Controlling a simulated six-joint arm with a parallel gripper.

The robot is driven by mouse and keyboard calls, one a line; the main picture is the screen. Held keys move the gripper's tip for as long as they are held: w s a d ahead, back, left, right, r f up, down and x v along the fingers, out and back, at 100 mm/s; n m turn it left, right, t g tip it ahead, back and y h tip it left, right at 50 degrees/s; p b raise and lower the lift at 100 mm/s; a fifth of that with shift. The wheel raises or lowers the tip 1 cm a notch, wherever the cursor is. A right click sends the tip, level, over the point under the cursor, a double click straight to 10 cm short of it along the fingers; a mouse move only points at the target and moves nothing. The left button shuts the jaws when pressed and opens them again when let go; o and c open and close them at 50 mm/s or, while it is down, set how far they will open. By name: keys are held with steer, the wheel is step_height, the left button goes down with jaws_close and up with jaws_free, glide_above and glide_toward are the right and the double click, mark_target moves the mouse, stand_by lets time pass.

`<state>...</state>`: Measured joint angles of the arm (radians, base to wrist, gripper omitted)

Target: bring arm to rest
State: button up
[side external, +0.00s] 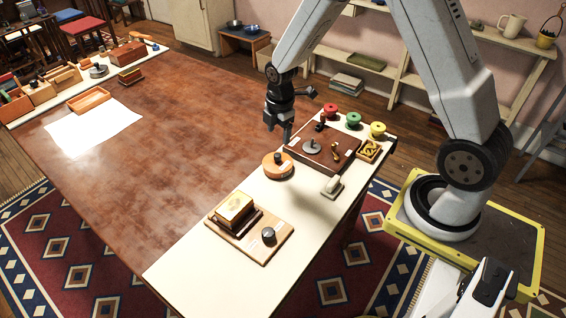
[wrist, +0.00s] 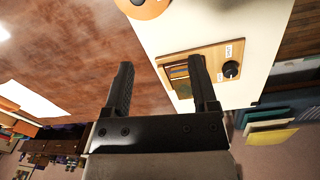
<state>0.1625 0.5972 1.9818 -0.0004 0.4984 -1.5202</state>
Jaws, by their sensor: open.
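My gripper (side external: 279,128) hangs from my raised arm above the table, with its fingers pointing down near the left edge of the pale strip. It appears clear of the objects around it. In the wrist view my gripper (wrist: 161,63) has its two black fingers wide apart with nothing held between them. The brown table top (side external: 170,120) lies below and to the left.
On the pale strip (side external: 185,270) stand a round orange-brown piece (side external: 271,171), a dark red-brown board (side external: 318,158), a wooden board with a gold-topped block (side external: 235,208), and red, green and yellow spools (side external: 353,120). A white sheet (side external: 95,130) lies left. The table's middle is clear.

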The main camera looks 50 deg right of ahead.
steer(key=s+a+r+m+t, duration=0.1)
steer(key=s+a+r+m, duration=0.2)
steer(key=s+m, duration=0.3)
steer(key=s+a+r+m, duration=0.3)
steer(key=s+r+m, duration=0.2)
steer(key=s+m, duration=0.2)
steer(key=m, duration=0.2)
steer(key=shift+s+a+m+t, duration=0.2)
steer(key=shift+a+m+t, duration=0.1)
steer(key=shift+a+t, duration=0.1)
stand_by(0.8)
